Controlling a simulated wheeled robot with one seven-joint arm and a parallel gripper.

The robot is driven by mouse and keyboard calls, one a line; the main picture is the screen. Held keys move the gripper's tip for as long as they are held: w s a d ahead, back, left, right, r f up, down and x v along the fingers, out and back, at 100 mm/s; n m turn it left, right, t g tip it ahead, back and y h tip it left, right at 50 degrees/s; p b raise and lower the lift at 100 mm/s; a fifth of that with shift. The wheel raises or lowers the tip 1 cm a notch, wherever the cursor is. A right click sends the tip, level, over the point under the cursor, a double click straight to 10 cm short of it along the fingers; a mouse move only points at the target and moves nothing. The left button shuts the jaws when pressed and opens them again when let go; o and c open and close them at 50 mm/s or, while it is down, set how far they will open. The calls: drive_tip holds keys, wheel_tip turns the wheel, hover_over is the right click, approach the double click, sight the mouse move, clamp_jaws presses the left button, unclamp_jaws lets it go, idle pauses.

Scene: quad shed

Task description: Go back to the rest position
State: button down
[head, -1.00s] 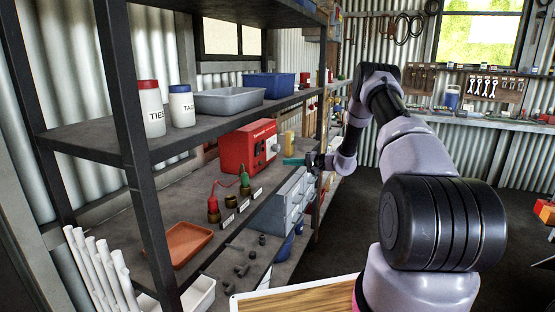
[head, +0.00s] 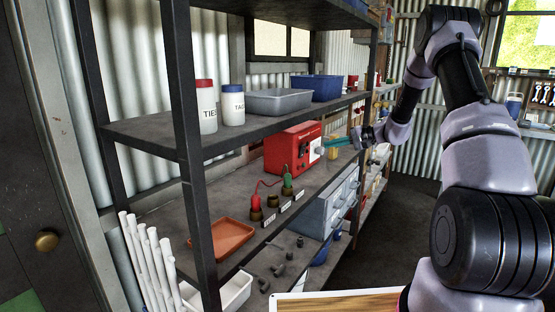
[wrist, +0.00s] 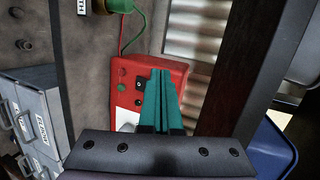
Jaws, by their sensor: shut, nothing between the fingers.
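From these views I cannot tell how far the fingers are from the box.
The shelf unit's dark post (head: 190,150) stands left. The upper shelf holds white bottles (head: 206,112), a grey tray (head: 278,103) and a blue bin (head: 318,88). Below are an orange tray (head: 220,238) and grey drawers (head: 330,210). Open floor (head: 400,205) lies right of the shelves.

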drive_tip(key=s+a+r+n+g+h, duration=0.1)
drive_tip(key=s+a+r+h, duration=0.1)
drive_tip(key=s+r, duration=0.65)
drive_tip(key=s+a+r+n+g+h, duration=0.1)
drive_tip(key=s+a+r+g+h, duration=0.15)
drive_tip(key=s+r, duration=0.65)
drive_tip(key=s+d+r+t+h, duration=0.1)
drive_tip(key=s+h, duration=0.1)
drive_tip(key=s, duration=0.6)
drive_tip(key=s+d+r+t+h, duration=0.2)
drive_tip(key=s, duration=0.6)
drive_tip(key=s+d+r+m+t+h, duration=0.1)
drive_tip(key=s+d+t+h, duration=0.1)
drive_tip(key=s, duration=0.7)
drive_tip(key=shift+r, duration=0.3)
drive_tip(key=shift+d+h, duration=0.15)
drive_tip(key=shift+h, duration=0.1)
